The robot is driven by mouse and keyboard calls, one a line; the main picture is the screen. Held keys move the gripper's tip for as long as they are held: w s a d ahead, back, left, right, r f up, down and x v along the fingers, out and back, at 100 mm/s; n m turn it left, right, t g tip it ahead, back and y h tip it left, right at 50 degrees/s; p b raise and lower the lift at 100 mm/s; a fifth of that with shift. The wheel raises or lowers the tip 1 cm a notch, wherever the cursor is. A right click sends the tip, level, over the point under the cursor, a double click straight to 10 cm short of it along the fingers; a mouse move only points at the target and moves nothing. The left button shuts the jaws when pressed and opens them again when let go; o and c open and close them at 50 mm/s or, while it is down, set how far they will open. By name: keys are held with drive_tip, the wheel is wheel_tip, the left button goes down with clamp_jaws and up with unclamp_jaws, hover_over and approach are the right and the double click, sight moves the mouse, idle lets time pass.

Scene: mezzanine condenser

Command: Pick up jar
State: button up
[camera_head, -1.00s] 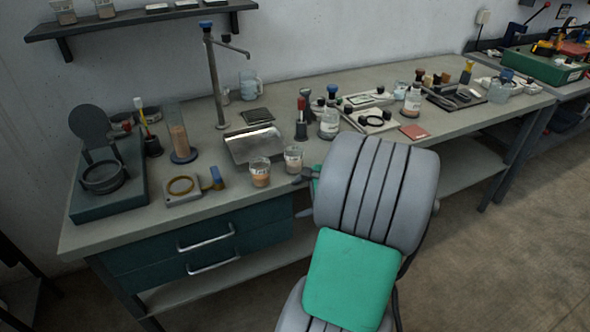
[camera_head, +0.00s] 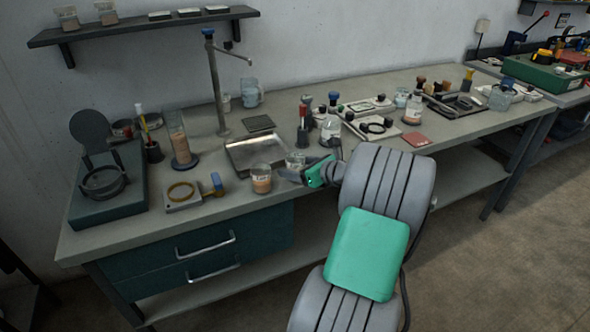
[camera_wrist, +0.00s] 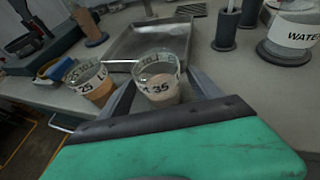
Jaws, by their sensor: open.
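A small clear glass jar (camera_wrist: 158,84) with pale pink contents and a label reading 35 stands on the bench, between my gripper's fingers in the wrist view. It is partly hidden by my gripper in the head view (camera_head: 296,159). My gripper (camera_wrist: 158,80) is open, with one finger on each side of this jar; I cannot tell if either touches it. In the head view, my gripper (camera_head: 286,174) is low over the bench's front edge. A second jar (camera_wrist: 92,82), with orange contents and a label reading 25, stands to the left, also in the head view (camera_head: 261,179).
A metal tray (camera_wrist: 148,42) lies just behind the jars. A bottle labelled WATER (camera_wrist: 290,38) stands to the right. A flat block with a ring (camera_head: 181,194) lies left of the jars. Several bottles and tools crowd the bench (camera_head: 228,203) further right.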

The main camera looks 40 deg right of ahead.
drive_tip(key=shift+w+f, duration=0.2)
drive_tip(key=shift+w, duration=0.25)
drive_tip(key=shift+c, duration=0.5)
drive_tip(key=c, duration=1.4)
drive_tip(key=shift+r, duration=0.1)
